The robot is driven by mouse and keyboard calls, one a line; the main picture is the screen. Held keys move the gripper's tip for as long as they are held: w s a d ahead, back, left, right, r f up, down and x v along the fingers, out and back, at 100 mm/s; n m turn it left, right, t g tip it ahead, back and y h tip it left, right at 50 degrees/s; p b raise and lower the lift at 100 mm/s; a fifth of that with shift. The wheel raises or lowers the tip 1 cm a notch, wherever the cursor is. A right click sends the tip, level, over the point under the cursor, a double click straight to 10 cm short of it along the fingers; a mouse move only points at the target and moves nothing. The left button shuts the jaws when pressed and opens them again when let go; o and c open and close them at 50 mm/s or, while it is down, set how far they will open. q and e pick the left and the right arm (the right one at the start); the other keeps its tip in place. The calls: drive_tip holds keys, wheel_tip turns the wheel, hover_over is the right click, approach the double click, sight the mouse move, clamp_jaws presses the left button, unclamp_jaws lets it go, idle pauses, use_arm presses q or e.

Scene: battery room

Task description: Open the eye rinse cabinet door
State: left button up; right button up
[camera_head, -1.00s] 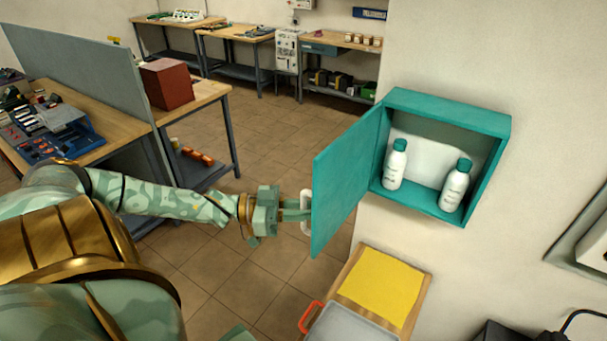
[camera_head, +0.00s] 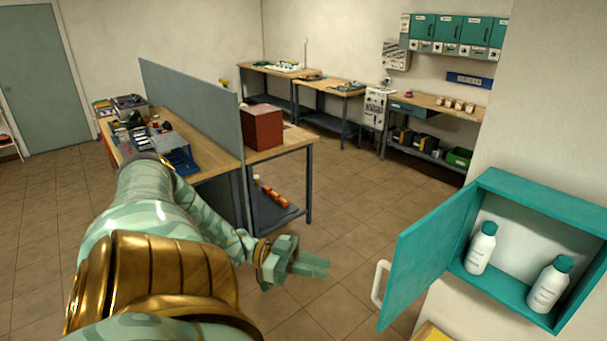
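The teal eye rinse cabinet (camera_head: 543,207) hangs on the wall at the right. Its door (camera_head: 428,255) stands wide open, swung out to the left, and the inside shows. The white door handle (camera_head: 379,282) is on the door's free edge. Two white bottles with teal caps, one on the left (camera_head: 481,250) and one on the right (camera_head: 548,286), stand inside. My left gripper (camera_head: 318,265) is left of the handle, apart from it, empty, with its fingers open. My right gripper is not in view.
A yellow surface (camera_head: 432,333) shows below the cabinet. A workbench with a grey partition (camera_head: 190,105) stands left, with a red box (camera_head: 262,128) on the bench behind it. Tiled floor (camera_head: 345,205) is clear between the benches and the door.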

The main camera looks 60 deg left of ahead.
use_arm(q)
drive_tip(key=shift+v, duration=1.5)
